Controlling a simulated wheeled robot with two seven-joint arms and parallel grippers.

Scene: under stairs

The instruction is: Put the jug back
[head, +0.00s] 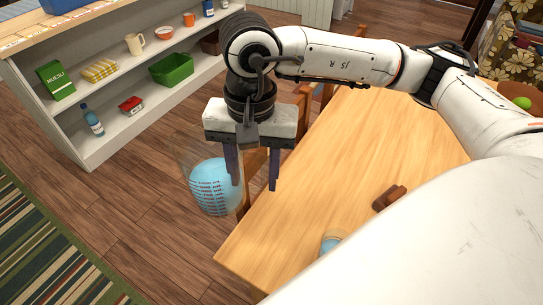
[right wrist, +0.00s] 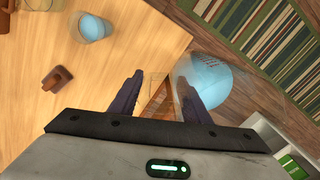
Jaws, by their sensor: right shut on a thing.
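The jug (head: 214,190) is clear with measuring marks and holds blue liquid. It hangs off the table's near left edge, in front of a wooden chair. My right gripper (head: 252,185) points down beside it, its two dark fingers apart but closed on the jug's clear handle side; the handle itself is hard to make out. In the right wrist view the jug (right wrist: 208,82) is against the right finger of my gripper (right wrist: 161,95). My left gripper is out of view.
The wooden table (head: 330,170) carries a glass of blue liquid (head: 331,243) and a brown block-like object (head: 390,198). A grey shelf unit (head: 112,140) at left holds a green bin (head: 172,69), a blue bottle (head: 92,120) and other goods. Open wood floor lies between.

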